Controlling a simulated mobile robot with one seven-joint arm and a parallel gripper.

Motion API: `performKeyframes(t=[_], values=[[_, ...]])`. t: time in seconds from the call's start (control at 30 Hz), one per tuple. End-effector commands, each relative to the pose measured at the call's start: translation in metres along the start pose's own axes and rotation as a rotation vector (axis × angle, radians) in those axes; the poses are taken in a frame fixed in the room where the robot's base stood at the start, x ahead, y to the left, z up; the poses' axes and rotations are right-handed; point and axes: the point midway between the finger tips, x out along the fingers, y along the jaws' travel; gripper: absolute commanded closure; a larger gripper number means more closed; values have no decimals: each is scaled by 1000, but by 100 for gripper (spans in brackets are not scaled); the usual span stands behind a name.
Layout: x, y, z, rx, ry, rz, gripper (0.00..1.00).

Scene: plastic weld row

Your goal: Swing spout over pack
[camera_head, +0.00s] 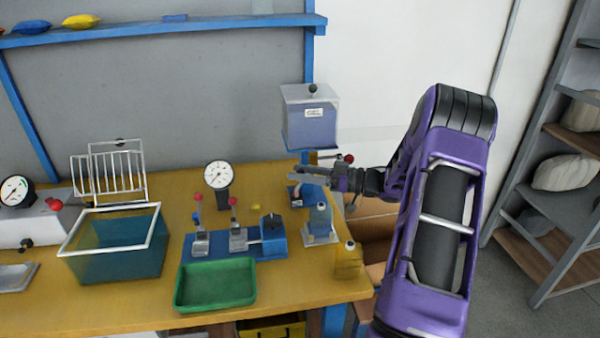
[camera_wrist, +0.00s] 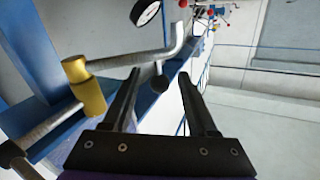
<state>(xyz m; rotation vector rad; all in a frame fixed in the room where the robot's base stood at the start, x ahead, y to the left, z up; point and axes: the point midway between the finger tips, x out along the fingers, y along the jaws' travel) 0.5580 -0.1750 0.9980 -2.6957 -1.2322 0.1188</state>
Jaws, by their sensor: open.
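The hopper (camera_head: 310,122), a clear box with bluish contents, hangs on the blue post at the table's right end. In the wrist view, a grey bent spout pipe (camera_wrist: 130,60) with a yellow collar (camera_wrist: 85,88) crosses ahead of my gripper. A black ball knob (camera_wrist: 158,84) hangs below the pipe and appears between my fingers; contact cannot be told. My gripper (camera_head: 299,176) is open below the hopper, pointing left; its two fingers also show in the wrist view (camera_wrist: 160,76). I cannot tell which item is the pack.
A blue lever fixture (camera_head: 220,248), a green tray (camera_head: 215,285), a teal bin (camera_head: 115,255) and a dial gauge (camera_head: 218,174) stand on the yellow table. A grey-blue bottle (camera_head: 320,222) and a yellow bottle (camera_head: 348,262) stand at its right end. Shelves (camera_head: 560,190) are at right.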

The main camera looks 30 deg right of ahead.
Motion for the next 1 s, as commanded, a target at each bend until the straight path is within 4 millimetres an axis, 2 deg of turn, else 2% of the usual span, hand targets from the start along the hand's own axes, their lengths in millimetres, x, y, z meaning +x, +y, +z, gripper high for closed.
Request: performKeyframes(t=[0.17,0.6,0.8,1.0], values=[[-30,1,0,0,-1,5,42],[-135,1,0,0,0,4,42],[-162,0,0,-1,1,1,42],[-169,0,0,-1,1,-1,42]])
